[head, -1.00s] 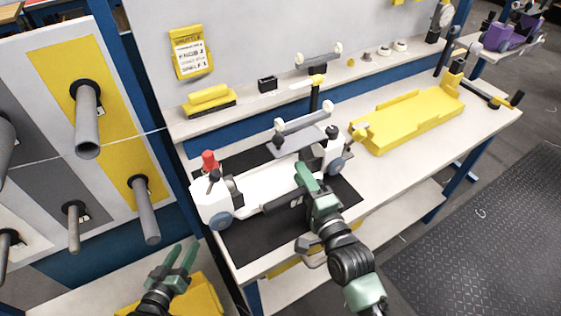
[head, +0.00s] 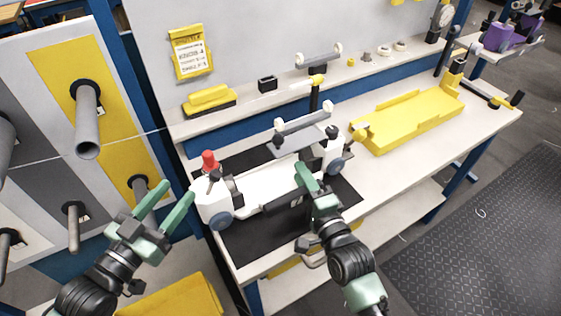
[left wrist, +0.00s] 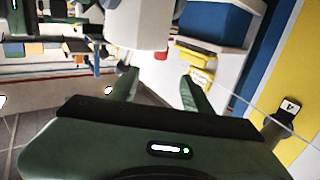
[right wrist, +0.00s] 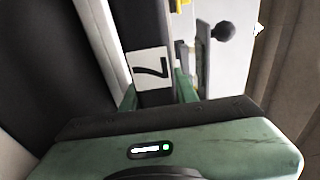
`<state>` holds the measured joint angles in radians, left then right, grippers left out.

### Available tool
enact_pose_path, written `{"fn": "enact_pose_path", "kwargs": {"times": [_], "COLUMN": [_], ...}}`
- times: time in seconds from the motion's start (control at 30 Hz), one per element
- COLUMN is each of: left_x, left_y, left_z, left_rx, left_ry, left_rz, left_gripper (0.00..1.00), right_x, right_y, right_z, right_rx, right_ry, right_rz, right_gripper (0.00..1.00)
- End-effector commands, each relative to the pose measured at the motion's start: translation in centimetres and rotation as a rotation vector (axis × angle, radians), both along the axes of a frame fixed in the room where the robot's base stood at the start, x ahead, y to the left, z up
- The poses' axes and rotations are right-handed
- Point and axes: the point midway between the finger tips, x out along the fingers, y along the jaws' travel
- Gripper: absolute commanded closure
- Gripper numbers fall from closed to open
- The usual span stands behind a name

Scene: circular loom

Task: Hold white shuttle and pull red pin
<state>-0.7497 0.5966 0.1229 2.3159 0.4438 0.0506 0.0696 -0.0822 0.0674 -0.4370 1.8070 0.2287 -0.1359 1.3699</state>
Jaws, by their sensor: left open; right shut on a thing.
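The white shuttle (head: 267,184) lies on the black mat on the bench, with blue-grey wheels at its ends. The red pin (head: 209,160) stands upright at its left end. My right gripper (head: 304,186) is shut on the shuttle's dark handle (head: 283,202); in the right wrist view the dark bar (right wrist: 150,62) marked 7 sits between its fingers. My left gripper (head: 176,206) is open and empty, left of the shuttle's left end and apart from it. The left wrist view shows a white body (left wrist: 138,22) beyond the open fingers (left wrist: 160,88), probably the shuttle's end.
The black mat (head: 254,246) lies under the shuttle. A yellow tray (head: 412,122) stands to the right on the bench. A panel with grey pegs (head: 87,120) stands at the left. A yellow box (head: 180,300) is below my left arm. A shelf with small parts runs behind.

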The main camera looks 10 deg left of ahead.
Motion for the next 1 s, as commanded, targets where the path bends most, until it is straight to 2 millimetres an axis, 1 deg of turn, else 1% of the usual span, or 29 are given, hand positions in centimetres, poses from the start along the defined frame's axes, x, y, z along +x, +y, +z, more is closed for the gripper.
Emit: {"fn": "enact_pose_path", "kwargs": {"times": [0.03, 0.17, 0.5, 0.7, 0.83, 1.0], "left_x": [0.3, 1.7, 6.6, 9.2, 10.3, 11.1], "left_y": [-0.1, -0.5, -2.1, -2.9, -3.3, -3.6], "left_z": [0.0, 0.0, 0.1, 0.0, 0.0, -0.1], "left_rx": [0.003, 0.001, -0.002, -0.001, -0.001, -0.002], "left_ry": [-0.002, -0.003, -0.003, -0.001, -0.001, 0.002], "left_rz": [0.000, 0.002, 0.002, 0.002, 0.002, 0.001], "left_gripper": [0.51, 0.51, 0.51, 0.51, 0.51, 0.51], "right_x": [-0.1, -0.1, -0.1, -0.1, -0.1, -0.1], "right_y": [0.0, 0.0, 0.0, 0.0, 0.1, 0.0], "right_z": [-0.4, -0.3, -0.3, -0.3, -0.3, -0.3], "right_rx": [-0.003, -0.002, -0.002, -0.002, -0.002, -0.002], "right_ry": [0.008, 0.007, 0.007, 0.007, 0.007, 0.007], "right_rz": [0.002, 0.002, 0.002, 0.002, 0.002, 0.002], "right_gripper": [1.00, 1.00, 1.00, 1.00, 1.00, 1.00]}}
